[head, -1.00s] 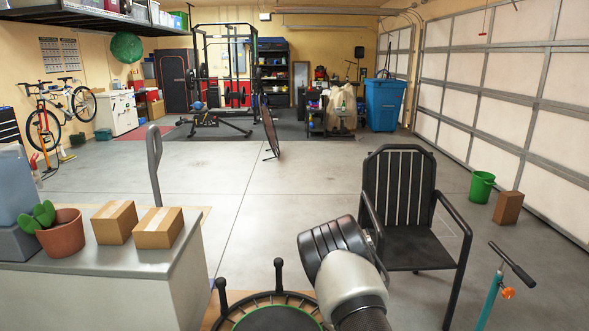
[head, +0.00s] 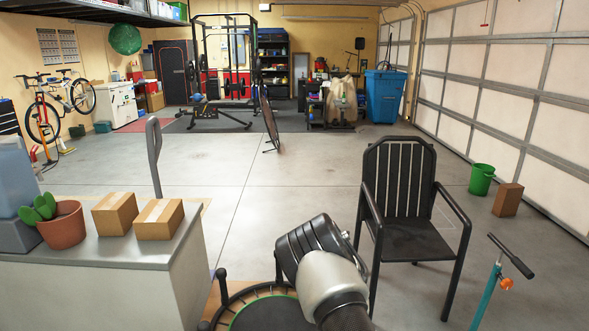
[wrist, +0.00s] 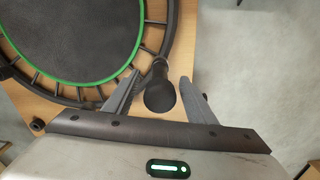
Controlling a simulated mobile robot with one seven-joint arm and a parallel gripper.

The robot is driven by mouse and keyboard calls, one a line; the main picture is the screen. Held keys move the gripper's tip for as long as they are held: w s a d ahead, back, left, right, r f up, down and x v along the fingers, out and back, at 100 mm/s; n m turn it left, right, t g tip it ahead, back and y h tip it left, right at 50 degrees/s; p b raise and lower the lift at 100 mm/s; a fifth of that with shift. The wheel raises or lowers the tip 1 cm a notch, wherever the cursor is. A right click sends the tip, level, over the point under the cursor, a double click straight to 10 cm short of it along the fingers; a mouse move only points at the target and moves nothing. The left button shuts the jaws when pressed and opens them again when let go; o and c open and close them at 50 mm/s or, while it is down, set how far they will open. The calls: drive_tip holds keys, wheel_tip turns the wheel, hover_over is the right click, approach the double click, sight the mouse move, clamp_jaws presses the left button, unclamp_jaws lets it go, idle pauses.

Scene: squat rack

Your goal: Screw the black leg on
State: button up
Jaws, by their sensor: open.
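A round trampoline with a dark mat, green edging and black ring (wrist: 150,38) lies on a wooden surface (wrist: 205,30). Its lower part is cut off in the head view (head: 236,308). A black leg (wrist: 160,92) with a rounded end stands at the ring, seen nearly end-on in the wrist view. My gripper (wrist: 160,82) is open, with one finger on each side of this leg; I cannot tell whether either finger touches it. Another black leg (head: 221,284) stands upright at the ring's left in the head view. My arm hides the ring's right part there.
A grey counter (head: 140,255) with two cardboard boxes (head: 115,213) and a potted cactus (head: 63,225) stands at left. A black chair (head: 415,240) stands close at right, beside a teal pole with a black handle (head: 488,295).

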drive_tip(key=shift+r+p, duration=2.35)
drive_tip(key=shift+r, duration=1.2)
